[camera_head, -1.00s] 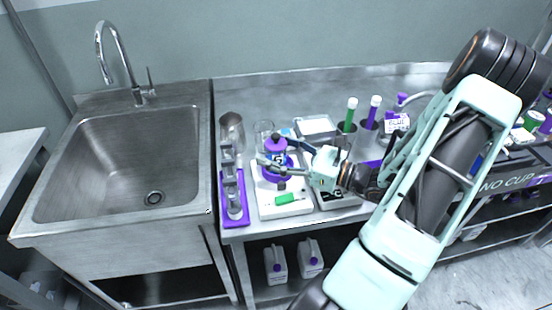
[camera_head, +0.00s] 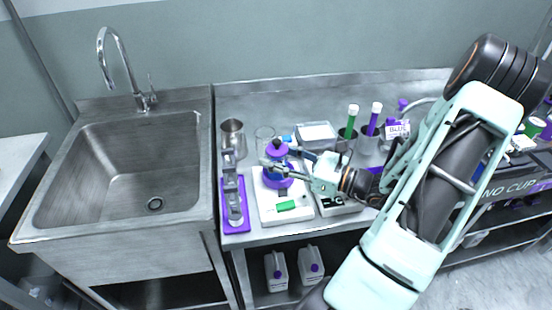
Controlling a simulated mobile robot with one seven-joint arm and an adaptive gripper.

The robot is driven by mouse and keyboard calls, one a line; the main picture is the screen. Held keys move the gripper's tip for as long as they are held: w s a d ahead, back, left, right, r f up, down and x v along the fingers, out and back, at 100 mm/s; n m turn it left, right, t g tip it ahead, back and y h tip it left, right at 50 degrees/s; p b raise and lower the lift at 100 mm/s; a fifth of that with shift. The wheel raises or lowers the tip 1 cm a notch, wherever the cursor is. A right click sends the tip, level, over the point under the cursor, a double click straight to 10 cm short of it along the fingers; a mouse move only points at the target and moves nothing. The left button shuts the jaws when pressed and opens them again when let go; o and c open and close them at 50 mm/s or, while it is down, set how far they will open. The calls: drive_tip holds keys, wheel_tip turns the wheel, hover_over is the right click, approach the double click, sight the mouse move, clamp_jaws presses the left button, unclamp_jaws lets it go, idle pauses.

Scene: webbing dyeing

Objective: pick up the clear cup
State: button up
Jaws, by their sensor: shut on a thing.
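The clear cup (camera_head: 264,137) stands on the metal bench, behind the white scale and to the right of the steel beaker. It is see-through and partly hidden by a purple bottle (camera_head: 275,181) with a dark knob on top. My gripper (camera_head: 277,160) reaches in from the right, one finger in front of the bottle and the other behind it. It appears shut on the purple bottle, over the scale (camera_head: 285,215); the cup shows apart behind the fingers. I cannot tell whether the bottle touches the scale.
A steel beaker (camera_head: 232,138) and a purple stand (camera_head: 236,224) are to the left. The sink (camera_head: 125,160) is further left.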

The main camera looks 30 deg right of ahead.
drive_tip(key=shift+r, duration=0.75)
drive_tip(key=s+r+p, duration=0.1)
drive_tip(key=s+r, duration=1)
drive_tip(key=s, duration=0.3)
drive_tip(key=shift+r, duration=0.15)
drive_tip(key=shift+s+d, duration=0.1)
